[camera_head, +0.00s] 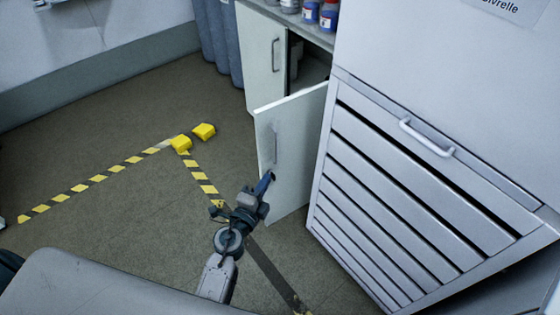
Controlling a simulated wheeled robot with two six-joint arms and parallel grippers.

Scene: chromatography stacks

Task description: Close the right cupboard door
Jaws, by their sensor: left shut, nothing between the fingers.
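The right cupboard door (297,125) is a pale panel with a vertical handle (274,146). It stands wide open, swung out from the cupboard toward me. My left gripper (266,183) is shut and empty. Its fingertips are at the lower part of the door's handle side, below the handle; I cannot tell whether they touch the panel. The left cupboard door (259,55), with its own handle, stands beyond. Between the two doors the dark cupboard interior (312,68) shows. My right gripper is not in view.
A large white cabinet with slatted panels (385,195) and a handle stands close on the right of the open door. Blue-labelled bottles (329,15) stand on the counter above. Yellow blocks (203,131) and striped tape lie on the floor. Open floor lies to the left.

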